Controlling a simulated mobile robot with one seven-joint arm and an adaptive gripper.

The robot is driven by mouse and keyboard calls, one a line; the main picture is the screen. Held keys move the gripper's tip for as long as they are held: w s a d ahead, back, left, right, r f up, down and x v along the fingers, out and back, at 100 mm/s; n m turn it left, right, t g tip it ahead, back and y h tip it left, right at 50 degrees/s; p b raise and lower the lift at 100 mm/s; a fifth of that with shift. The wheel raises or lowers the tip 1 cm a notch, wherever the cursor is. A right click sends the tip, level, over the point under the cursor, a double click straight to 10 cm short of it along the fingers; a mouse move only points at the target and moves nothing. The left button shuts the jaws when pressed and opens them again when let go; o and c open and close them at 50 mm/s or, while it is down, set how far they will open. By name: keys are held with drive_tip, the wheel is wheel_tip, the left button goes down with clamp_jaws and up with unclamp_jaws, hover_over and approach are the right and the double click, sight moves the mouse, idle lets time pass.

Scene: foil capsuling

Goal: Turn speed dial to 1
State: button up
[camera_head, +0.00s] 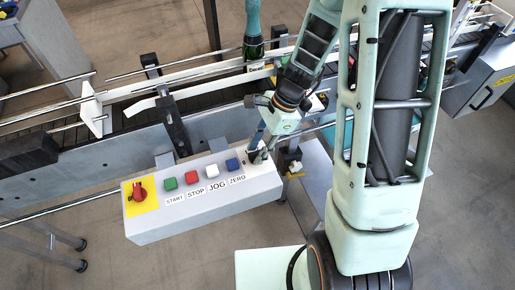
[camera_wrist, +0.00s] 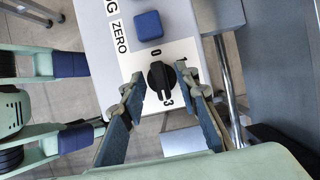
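The speed dial (camera_wrist: 161,80) is a black round knob on a white plate at the right end of the control box. In the wrist view a 0 shows above it and a 3 below it; a light mark on the knob seems to face the 3, though it is small. My gripper (camera_wrist: 157,77) is open, with one finger on each side of the dial and gaps between. In the head view my gripper (camera_head: 258,152) is over the box's right end and mostly hides the dial.
The control box (camera_head: 205,212) carries a red emergency knob (camera_head: 138,191) and green, red, white and blue (camera_head: 232,164) buttons. The blue button is close to the dial. A conveyor with a bottle (camera_head: 253,40) runs behind the box.

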clamp_jaws()
